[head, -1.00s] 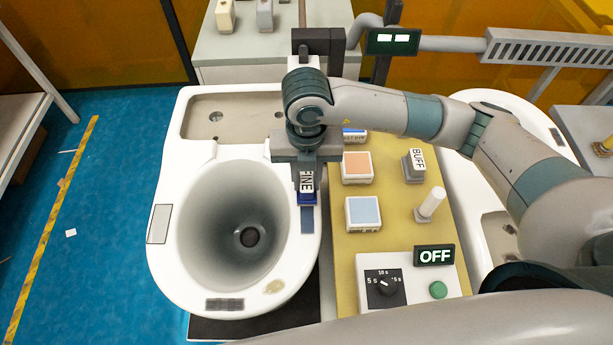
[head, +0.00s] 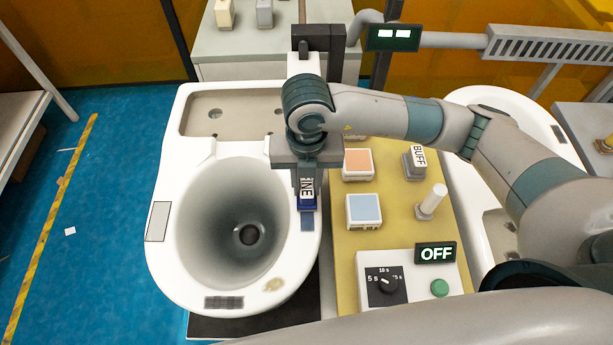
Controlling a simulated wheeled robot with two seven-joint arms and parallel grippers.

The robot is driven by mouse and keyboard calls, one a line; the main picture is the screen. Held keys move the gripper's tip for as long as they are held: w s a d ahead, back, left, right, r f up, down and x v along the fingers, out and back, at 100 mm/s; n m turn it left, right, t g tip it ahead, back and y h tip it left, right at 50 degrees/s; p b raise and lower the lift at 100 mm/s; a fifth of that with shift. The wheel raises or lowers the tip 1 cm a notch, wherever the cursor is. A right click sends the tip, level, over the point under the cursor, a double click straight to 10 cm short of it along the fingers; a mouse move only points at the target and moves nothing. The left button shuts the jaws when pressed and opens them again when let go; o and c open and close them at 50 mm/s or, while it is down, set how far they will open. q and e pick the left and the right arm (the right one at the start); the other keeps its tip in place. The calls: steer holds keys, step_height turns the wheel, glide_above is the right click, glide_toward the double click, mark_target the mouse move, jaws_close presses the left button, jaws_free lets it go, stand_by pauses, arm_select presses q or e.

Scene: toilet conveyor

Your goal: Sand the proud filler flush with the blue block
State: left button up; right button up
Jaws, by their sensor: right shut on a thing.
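My right gripper (head: 307,185) is shut on the blue block (head: 307,203), a small sanding block with a white label, partly covered by the fingers, that reads like "FINE". The block is over the right rim of the white toilet bowl (head: 190,295). A blue-grey strip (head: 307,224) shows on the rim just in front of it. I cannot tell whether the block touches the rim. A beige filler patch (head: 274,284) lies on the front right rim, apart from the block. My left gripper is not in view.
A yellow board (head: 385,235) on the right holds an orange-topped pad (head: 358,163), a light-blue-topped pad (head: 364,210), a "BUFF" block (head: 415,161), a white peg (head: 432,201) and a dial panel (head: 385,285) with an "OFF" display (head: 435,253). The rim also bears a grey patch (head: 158,221) and a dark patch (head: 223,303).

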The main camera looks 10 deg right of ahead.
steer(key=shift+s+a+r, duration=0.1)
steer(key=shift+s+a, duration=0.05)
steer(key=shift+s, duration=0.7)
steer(key=shift+s+a, duration=0.2)
steer(key=shift+s, duration=0.65)
steer(key=shift+s+a, duration=0.15)
steer(key=shift+s, duration=0.7)
steer(key=shift+s+a+f, duration=0.15)
steer(key=shift+s+a, duration=0.05)
steer(key=shift+s, duration=0.65)
steer(key=shift+s+a+f, duration=0.15)
steer(key=shift+s, duration=0.65)
steer(key=shift+f, duration=0.1)
steer(key=shift+f, duration=0.1)
